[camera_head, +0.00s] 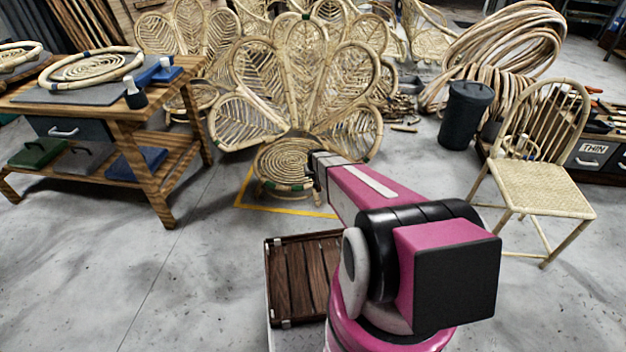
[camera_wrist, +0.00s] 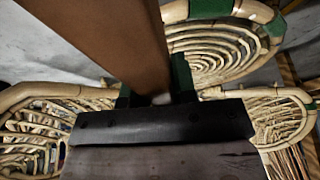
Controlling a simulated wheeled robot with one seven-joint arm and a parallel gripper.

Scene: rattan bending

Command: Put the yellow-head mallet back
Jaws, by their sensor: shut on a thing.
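My gripper (camera_wrist: 155,92) is shut on a brown wooden bar (camera_wrist: 105,35), which looks like a mallet handle. The bar runs from between the fingers to the top left of the wrist view. No yellow head shows in either view, so I cannot tell from the pictures which mallet it is. In the head view my gripper (camera_head: 315,170) is a small dark shape at the arm's far end, in front of the round seat of a rattan peacock chair (camera_head: 287,160). What it holds is hidden or too small to make out there.
A brown slatted crate top (camera_head: 297,280) is close in front. A rattan chair (camera_head: 545,185) and a dark bin (camera_head: 466,115) stand at right. The left floor is clear.

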